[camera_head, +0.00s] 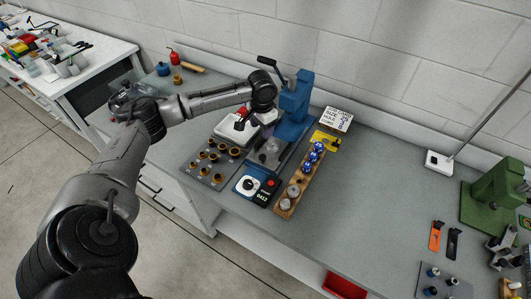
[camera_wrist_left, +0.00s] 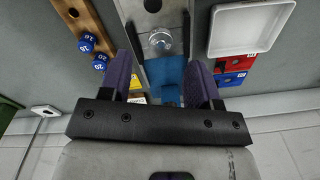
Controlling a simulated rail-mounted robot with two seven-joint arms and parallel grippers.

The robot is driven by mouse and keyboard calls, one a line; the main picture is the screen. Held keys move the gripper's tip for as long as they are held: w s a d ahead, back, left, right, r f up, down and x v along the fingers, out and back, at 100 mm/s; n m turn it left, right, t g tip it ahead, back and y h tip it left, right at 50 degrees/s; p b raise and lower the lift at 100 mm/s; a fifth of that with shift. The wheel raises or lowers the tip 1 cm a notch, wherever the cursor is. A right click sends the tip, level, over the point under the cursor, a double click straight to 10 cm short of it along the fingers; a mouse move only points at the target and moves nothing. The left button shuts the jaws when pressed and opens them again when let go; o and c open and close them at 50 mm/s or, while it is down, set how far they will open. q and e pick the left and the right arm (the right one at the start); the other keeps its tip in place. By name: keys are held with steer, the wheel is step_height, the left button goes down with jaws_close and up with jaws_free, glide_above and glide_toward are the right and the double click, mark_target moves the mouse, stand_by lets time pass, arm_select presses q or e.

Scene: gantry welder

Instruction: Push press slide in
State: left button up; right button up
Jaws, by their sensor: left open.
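The blue press (camera_head: 293,97) stands at the back of the bench, with a black lever at its top. Its grey slide (camera_head: 268,155) extends out in front and carries a round metal piece; the slide also shows in the left wrist view (camera_wrist_left: 148,18), with the round piece (camera_wrist_left: 160,42). My left gripper (camera_head: 266,118) is open beside the press column, partly hidden by my wrist. In the left wrist view its two purple fingers (camera_wrist_left: 160,70) are spread, with the slide and blue press parts seen between them. I cannot tell whether they touch. My right gripper is not in view.
A white tray (camera_head: 230,130) lies left of the slide.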

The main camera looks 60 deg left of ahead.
mark_target(263, 156)
arm_select(q)
steer(key=shift+n, duration=0.6)
steer(key=f, duration=0.4)
steer(key=f+b, duration=0.1)
steer(key=f, duration=0.4)
steer(key=d+f, duration=0.1)
steer(key=f, duration=0.4)
steer(key=shift+s+b, duration=0.2)
steer(key=shift+b, duration=0.1)
steer(key=shift+a, duration=0.1)
steer(key=shift+c, duration=0.2)
steer(key=shift+r, duration=0.1)
jaws_close()
